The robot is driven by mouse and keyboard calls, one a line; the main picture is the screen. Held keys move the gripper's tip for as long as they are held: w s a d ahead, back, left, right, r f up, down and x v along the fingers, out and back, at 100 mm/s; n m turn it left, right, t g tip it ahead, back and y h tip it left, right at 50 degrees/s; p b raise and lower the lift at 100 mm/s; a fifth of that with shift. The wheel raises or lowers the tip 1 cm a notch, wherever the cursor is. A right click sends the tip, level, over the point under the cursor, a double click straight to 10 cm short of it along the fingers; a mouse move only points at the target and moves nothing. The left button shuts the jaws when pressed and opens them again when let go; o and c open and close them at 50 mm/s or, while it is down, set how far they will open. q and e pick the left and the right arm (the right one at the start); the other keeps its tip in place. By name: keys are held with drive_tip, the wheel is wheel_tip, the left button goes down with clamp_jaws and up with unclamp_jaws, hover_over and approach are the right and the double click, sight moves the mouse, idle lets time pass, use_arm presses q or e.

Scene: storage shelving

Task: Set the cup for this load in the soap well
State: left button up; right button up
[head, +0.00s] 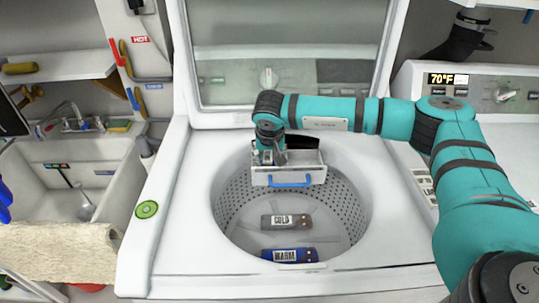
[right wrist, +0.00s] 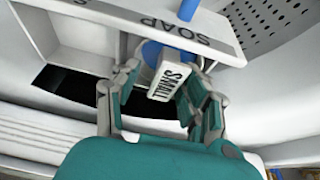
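The soap well is the white tray (head: 259,178) with a blue handle, pulled out over the back of the washer drum. In the right wrist view its front wall (right wrist: 135,18) reads SOAP. A blue cup (right wrist: 150,49) with a white tab marked SMALL (right wrist: 169,78) is at the well, partly hidden by my fingers. My right gripper (right wrist: 166,82) has its fingers on either side of the tab, with gaps showing beside it, so it looks open. In the head view my right gripper (head: 270,155) reaches down into the well. My left gripper is not in view.
Inside the drum (head: 345,205) lie a grey item marked COLD (head: 286,221) and a dark blue one marked WARM (head: 289,255). The lid (head: 290,50) stands open behind. A sink (head: 100,165) is at left. A panel reading 70°F (head: 448,79) is at right.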

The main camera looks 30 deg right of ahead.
drive_tip(key=shift+r, duration=0.25)
drive_tip(key=b+v, duration=0.1)
drive_tip(key=v, duration=1)
drive_tip(key=shift+s+r, duration=0.2)
drive_tip(key=shift+r, duration=0.1)
drive_tip(key=shift+a, duration=0.1)
